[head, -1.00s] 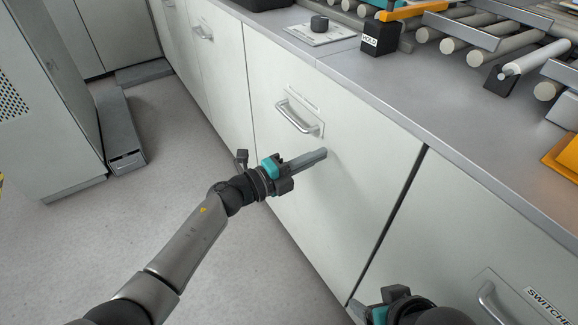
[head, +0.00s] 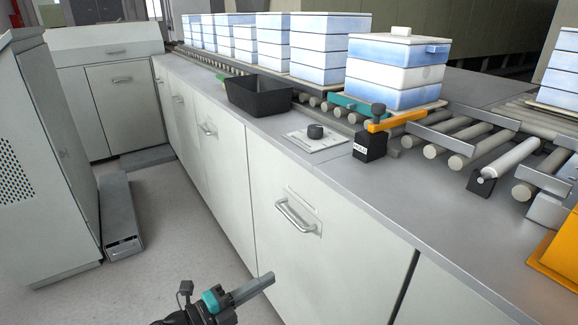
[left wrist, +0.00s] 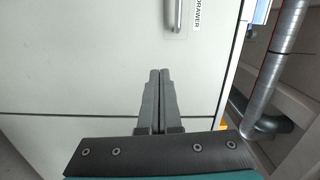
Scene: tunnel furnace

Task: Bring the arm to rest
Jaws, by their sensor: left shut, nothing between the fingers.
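My left gripper (head: 256,288) is at the bottom of the head view, in front of the pale cabinet (head: 290,254) and below its drawer handle (head: 296,216). Its two fingers are together with nothing between them. In the left wrist view the closed fingers (left wrist: 159,74) point at a pale cabinet face, below a handle (left wrist: 177,15) beside a label reading "DRAWER". A small gap to the cabinet cannot be judged. My right gripper is not in the head view.
The grey counter (head: 365,196) runs along the right, with a black bin (head: 258,97), a knob panel (head: 316,138), a HOLD block (head: 369,146) and stacked blue-white boxes (head: 392,72) on rollers. A grey cabinet (head: 45,160) stands left.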

